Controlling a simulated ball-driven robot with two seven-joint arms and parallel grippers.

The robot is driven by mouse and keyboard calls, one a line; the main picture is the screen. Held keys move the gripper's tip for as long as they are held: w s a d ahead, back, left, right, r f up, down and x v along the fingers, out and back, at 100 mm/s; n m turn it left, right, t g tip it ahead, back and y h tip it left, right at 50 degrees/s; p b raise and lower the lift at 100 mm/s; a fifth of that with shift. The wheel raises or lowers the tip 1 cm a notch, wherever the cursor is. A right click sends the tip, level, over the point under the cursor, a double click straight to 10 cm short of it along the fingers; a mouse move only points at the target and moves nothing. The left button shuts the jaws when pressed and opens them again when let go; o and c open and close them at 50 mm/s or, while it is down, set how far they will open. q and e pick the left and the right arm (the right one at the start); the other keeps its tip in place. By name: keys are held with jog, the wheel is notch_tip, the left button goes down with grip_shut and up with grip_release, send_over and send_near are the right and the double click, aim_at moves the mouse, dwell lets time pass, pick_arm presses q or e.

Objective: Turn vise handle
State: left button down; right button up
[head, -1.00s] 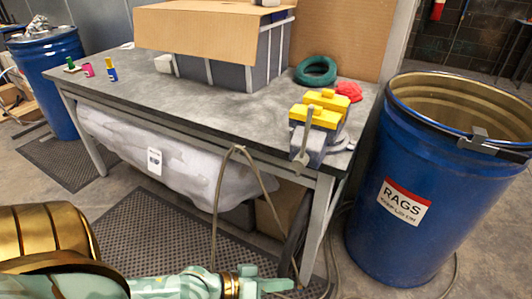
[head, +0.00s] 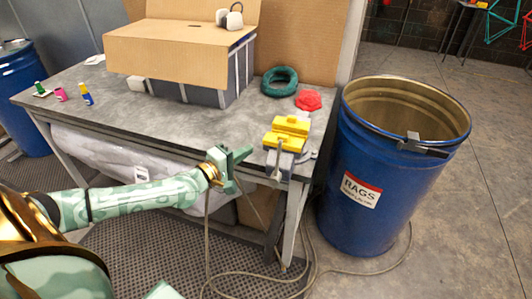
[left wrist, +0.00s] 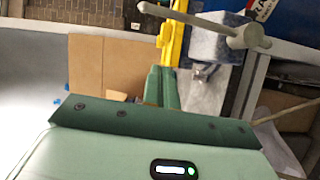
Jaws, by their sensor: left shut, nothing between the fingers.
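The vise (head: 287,133) with yellow jaws and a grey body sits at the front right corner of the workbench. Its grey handle (head: 278,158) hangs at the front of the vise. In the left wrist view the handle (left wrist: 195,20) is a grey bar with a round knobbed end, crossing the top of the picture. My left gripper (head: 243,161) is in front of the bench edge, left of the vise handle. Its green fingers (left wrist: 161,88) are shut and empty, apart from the handle. My right gripper is out of view.
The grey workbench (head: 190,122) carries a cardboard-covered box (head: 180,60), green ring (head: 280,81), red item (head: 308,100) and small bottles (head: 86,95). A blue RAGS drum (head: 385,180) stands close right of the vise. A hose (head: 310,265) lies on the floor.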

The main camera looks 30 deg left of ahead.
aim_at(277, 167)
pick_arm(q)
jog(key=w+d+p, duration=0.1)
jog(key=w+d, duration=0.2)
jog(key=d, duration=0.1)
jog(key=shift+w+d+f+p, duration=0.2)
jog(key=shift+w+d+p, duration=0.15)
jog(key=shift+d, duration=0.05)
